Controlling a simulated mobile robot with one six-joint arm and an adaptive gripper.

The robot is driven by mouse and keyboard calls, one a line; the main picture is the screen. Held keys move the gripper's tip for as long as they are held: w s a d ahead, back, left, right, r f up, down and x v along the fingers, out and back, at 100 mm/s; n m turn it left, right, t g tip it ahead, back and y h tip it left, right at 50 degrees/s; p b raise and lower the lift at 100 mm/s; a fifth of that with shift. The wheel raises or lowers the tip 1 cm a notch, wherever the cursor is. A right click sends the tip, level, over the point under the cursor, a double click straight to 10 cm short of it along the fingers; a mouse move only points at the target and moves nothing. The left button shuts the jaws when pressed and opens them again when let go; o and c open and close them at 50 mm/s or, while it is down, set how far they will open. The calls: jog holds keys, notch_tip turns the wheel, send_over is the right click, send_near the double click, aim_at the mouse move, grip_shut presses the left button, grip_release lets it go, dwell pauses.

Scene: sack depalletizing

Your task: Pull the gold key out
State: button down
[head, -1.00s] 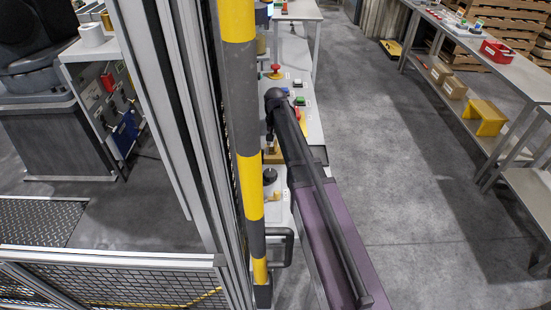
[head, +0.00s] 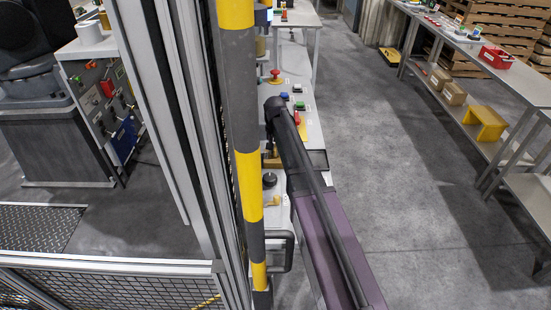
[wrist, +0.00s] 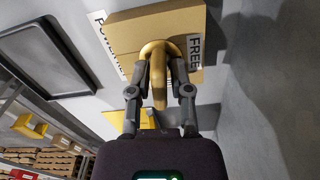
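The gold key (wrist: 160,85) shows in the wrist view as a thick rounded bow with a bar pointing toward my palm. It stands at a tan box (wrist: 120,28) with a FREE label at its right and a partly hidden label at its left. My gripper (wrist: 161,66) has one finger on each side of the bow. The fingers appear closed against it. The key's far end is hidden. In the head view my gripper (head: 271,147) points down over the narrow bench, and my arm hides much of it.
A striped yellow-and-grey post (head: 246,130) and mesh fence stand close left of my arm. The bench (head: 310,130) also carries a red mushroom button (head: 275,75) and a green button (head: 299,106). The floor to the right is clear up to a long shelf table (head: 520,85).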

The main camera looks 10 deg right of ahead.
jog(key=shift+r, duration=0.2)
dwell(0.4)
jog(key=shift+r+p, duration=0.95)
jog(key=shift+p, duration=0.2)
jog(key=shift+r, duration=0.2)
jog(key=shift+r+p, duration=1.35)
jog(key=shift+p, duration=0.2)
